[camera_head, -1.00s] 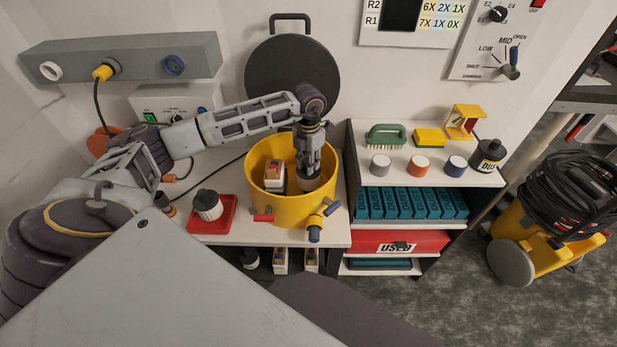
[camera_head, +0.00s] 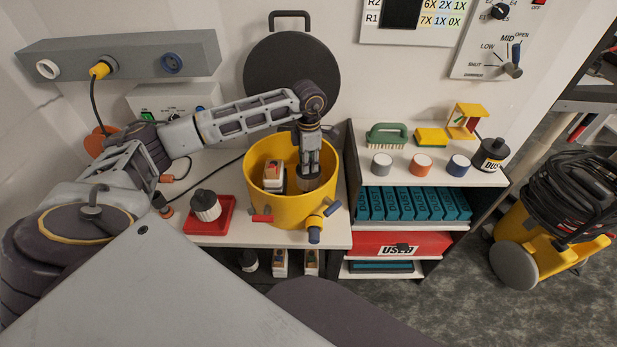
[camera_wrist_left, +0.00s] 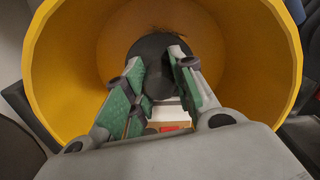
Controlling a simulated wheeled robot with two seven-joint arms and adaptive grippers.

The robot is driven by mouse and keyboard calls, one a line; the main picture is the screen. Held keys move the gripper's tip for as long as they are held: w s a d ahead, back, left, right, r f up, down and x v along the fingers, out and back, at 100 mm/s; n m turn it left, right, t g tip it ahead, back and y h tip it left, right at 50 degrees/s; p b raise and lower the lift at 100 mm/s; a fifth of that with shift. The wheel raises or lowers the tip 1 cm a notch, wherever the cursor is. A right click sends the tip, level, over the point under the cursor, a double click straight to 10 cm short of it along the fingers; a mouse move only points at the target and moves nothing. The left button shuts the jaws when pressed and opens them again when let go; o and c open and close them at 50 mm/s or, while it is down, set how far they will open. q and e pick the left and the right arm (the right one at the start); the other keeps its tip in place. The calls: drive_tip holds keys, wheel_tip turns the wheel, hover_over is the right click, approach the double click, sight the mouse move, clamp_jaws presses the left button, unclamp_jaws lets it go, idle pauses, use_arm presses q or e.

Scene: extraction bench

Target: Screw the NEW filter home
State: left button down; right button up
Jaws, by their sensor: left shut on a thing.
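My left gripper (camera_head: 310,172) points down inside the yellow drum (camera_head: 262,208). It is shut on a dark, round-topped filter (camera_head: 308,184) in the drum's right half. In the left wrist view my fingers (camera_wrist_left: 160,65) lie on both sides of the dark round top (camera_wrist_left: 152,48). The filter's lower part and its seat are hidden, so I cannot tell how far it is screwed down. A second filter (camera_head: 206,206), with white pleats and a dark cap, stands on the red tray (camera_head: 192,227) left of the drum. My right gripper is not in view.
A white and orange block (camera_head: 273,175) stands inside the drum, left of my gripper. A round dark lid (camera_head: 291,75) stands up behind the drum. Shelves (camera_head: 440,178) with brushes and caps are close on the right. A yellow vacuum (camera_head: 560,220) stands beyond them.

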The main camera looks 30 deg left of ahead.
use_arm(q)
drive_tip(key=shift+m, duration=0.9)
drive_tip(key=shift+m+b, duration=0.6)
drive_tip(key=shift+m, duration=1.4)
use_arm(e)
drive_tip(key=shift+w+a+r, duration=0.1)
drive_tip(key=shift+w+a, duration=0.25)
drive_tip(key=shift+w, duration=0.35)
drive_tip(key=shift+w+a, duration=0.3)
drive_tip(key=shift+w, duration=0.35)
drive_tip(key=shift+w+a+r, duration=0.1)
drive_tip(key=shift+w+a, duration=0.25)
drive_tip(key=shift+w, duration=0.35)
use_arm(q)
drive_tip(key=c, duration=1.1)
unclamp_jaws()
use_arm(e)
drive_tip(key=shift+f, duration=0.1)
use_arm(q)
drive_tip(key=shift+r, duration=0.15)
wheel_tip(320, 180, up, 12)
